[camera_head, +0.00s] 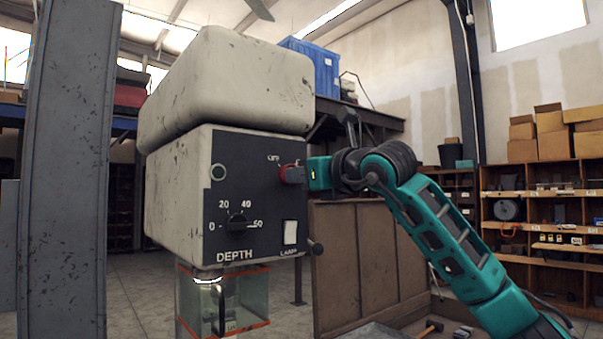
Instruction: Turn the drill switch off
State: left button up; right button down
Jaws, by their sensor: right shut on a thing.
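The drill press head (185,155) is a worn off-white box with a dark control panel (230,180) on its front. A red switch knob (292,174) sticks out at the panel's upper right, under a small label that I cannot fully read. My right gripper (304,172) reaches it from the right and is shut on the red knob; its fingers are small and partly hidden behind the knob. The panel also carries a depth dial (238,222) and a white lamp switch (290,232). My left gripper is not in view.
A clear guard with orange edges (250,295) hangs below the drill head. A grey column (68,170) stands at the left. A brown panel (365,255) stands behind my right arm. Shelves with cardboard boxes (540,135) line the right wall.

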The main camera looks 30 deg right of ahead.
jog(key=shift+n, duration=3.7)
jog(key=c, duration=1.2)
grip_release()
jog(key=shift+o, duration=0.2)
jog(key=shift+s, duration=0.1)
